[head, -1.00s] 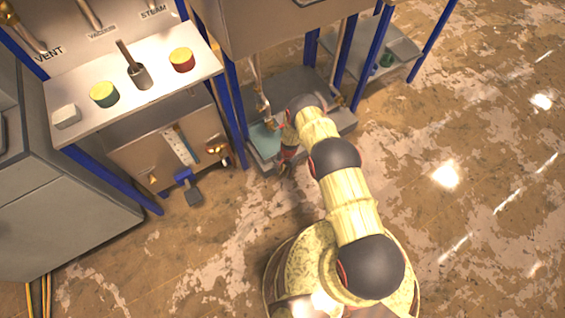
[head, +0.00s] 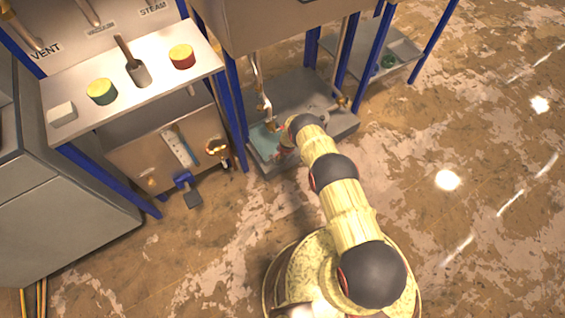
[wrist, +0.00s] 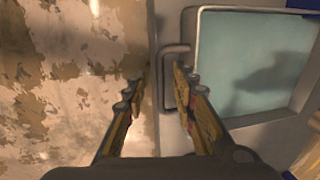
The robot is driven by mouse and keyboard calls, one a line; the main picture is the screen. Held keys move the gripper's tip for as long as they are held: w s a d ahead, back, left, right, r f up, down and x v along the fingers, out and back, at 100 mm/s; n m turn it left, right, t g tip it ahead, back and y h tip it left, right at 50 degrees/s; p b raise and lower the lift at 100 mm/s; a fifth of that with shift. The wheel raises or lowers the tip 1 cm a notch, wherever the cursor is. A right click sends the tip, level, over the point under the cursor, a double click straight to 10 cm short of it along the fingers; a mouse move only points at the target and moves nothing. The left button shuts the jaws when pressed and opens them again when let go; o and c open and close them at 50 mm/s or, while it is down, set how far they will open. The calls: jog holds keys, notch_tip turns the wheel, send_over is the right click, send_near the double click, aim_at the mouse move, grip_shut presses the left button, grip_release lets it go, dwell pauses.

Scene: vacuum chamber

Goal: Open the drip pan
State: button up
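The drip pan (wrist: 245,40) is a grey tray with a pale teal inside, low under the steel chamber. In the head view the drip pan (head: 262,138) is partly hidden by my arm. Its handle (wrist: 166,78), a thin grey bar, stands off the front edge in the wrist view. My gripper (wrist: 158,84) is open, one finger on the floor side of the handle and the other on the pan side, overlapping the handle in the picture. I cannot tell whether either finger touches it. In the head view my gripper (head: 284,154) is mostly hidden behind my wrist.
Blue frame legs (head: 233,115) stand close to the pan on the left. A brass-ended pipe (head: 264,100) hangs over it. A panel with a blue-capped valve (head: 183,180) is at the left, below a control shelf (head: 140,85). The floor (head: 470,150) at right is clear.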

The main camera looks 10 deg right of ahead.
jog(key=shift+w+f, duration=0.1)
jog(key=shift+f, duration=0.05)
jog(key=shift+c, duration=0.7)
grip_shut()
